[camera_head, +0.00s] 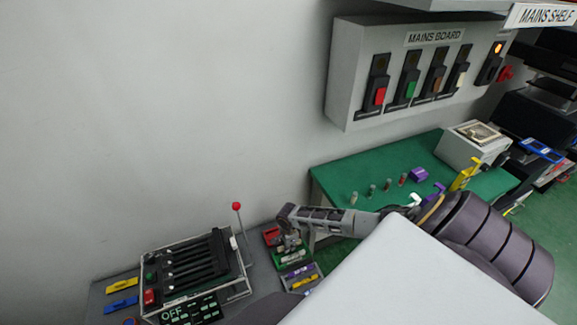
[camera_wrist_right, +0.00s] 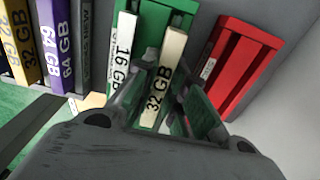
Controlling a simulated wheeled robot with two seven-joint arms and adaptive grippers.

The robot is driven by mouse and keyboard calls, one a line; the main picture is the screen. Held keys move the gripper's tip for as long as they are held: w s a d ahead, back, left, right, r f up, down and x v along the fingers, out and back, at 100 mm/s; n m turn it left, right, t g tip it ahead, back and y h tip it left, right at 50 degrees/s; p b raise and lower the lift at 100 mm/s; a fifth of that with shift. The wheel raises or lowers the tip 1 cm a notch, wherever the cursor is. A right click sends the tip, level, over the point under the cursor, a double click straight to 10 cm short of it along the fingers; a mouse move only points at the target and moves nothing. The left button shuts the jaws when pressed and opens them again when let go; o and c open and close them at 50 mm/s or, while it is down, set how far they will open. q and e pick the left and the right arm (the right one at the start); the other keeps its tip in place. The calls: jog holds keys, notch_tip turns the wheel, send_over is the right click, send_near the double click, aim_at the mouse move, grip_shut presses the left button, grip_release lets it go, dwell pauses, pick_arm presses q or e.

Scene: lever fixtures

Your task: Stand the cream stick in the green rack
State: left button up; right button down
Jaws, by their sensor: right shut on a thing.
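My right gripper (camera_wrist_right: 163,88) is shut on the cream stick (camera_wrist_right: 174,50), which is labelled 32 GB. The stick is between the fingers, its far end over the green rack (camera_wrist_right: 151,18). I cannot tell whether it is seated in a slot or just above one. A white stick (camera_wrist_right: 122,28) labelled 16 GB stands beside it on the left, at the green rack. In the head view, the right gripper (camera_head: 289,243) is over the green rack (camera_head: 279,264) on the grey bench. My left gripper is not in view.
A red rack (camera_wrist_right: 246,62) is close on the right in the wrist view. In the head view, a lever panel (camera_head: 195,262) with a red-knobbed lever (camera_head: 237,207) stands left of the racks.

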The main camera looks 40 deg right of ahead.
jog(key=shift+f, duration=0.65)
jog(key=c, duration=1.4)
grip_release()
jog(key=shift+r, duration=0.1)
jog(key=shift+r, duration=5.85)
